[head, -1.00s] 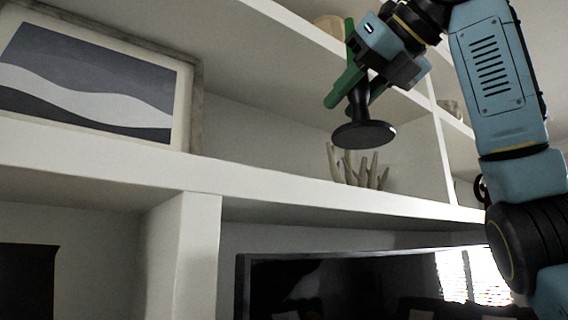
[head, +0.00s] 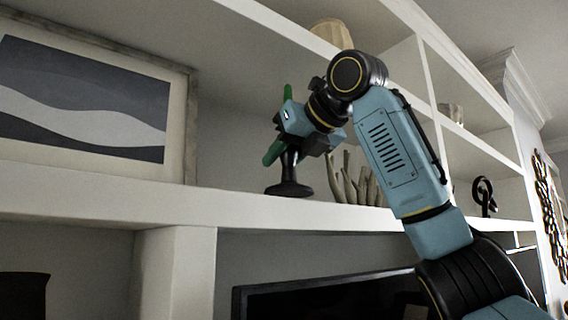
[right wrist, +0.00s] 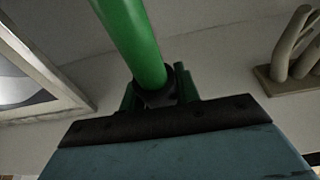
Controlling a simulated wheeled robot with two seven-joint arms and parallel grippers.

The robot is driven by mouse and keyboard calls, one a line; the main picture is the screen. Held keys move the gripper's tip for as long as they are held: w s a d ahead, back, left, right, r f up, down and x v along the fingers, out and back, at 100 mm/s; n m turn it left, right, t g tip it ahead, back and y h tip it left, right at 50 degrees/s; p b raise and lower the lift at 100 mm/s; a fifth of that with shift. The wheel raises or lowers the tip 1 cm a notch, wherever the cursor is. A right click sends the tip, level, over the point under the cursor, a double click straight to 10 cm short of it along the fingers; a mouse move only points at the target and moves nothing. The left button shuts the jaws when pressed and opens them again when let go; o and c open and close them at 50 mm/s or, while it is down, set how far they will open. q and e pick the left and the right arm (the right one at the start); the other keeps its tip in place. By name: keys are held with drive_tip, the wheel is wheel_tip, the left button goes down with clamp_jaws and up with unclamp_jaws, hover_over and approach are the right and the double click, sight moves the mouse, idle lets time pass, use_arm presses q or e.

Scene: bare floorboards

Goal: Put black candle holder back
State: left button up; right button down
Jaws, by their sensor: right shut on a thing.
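The black candle holder (head: 289,188) is upright, with its round base at the white shelf (head: 240,204), between the framed picture and the pale branching ornament. I cannot tell whether the base touches the shelf. A green candle (head: 288,92) appears to rise from it above my gripper; the candle also shows large in the right wrist view (right wrist: 132,40). My right gripper (head: 279,150), with green fingers, is shut on the holder's upper part, which it partly hides. In the right wrist view the holder's black rim (right wrist: 155,97) lies between the fingers. My left gripper is out of view.
A framed picture (head: 85,105) leans on the left. The branching ornament (head: 350,182) stands close right of the holder and also shows in the right wrist view (right wrist: 295,50). A dark screen (head: 330,295) is below. A shelf divider (head: 425,80) stands right.

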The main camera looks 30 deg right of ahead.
drive_tip(key=shift+w+d+f, duration=0.1)
drive_tip(key=shift+f, duration=0.7)
drive_tip(key=shift+f, duration=0.15)
drive_tip(key=c, duration=1)
unclamp_jaws()
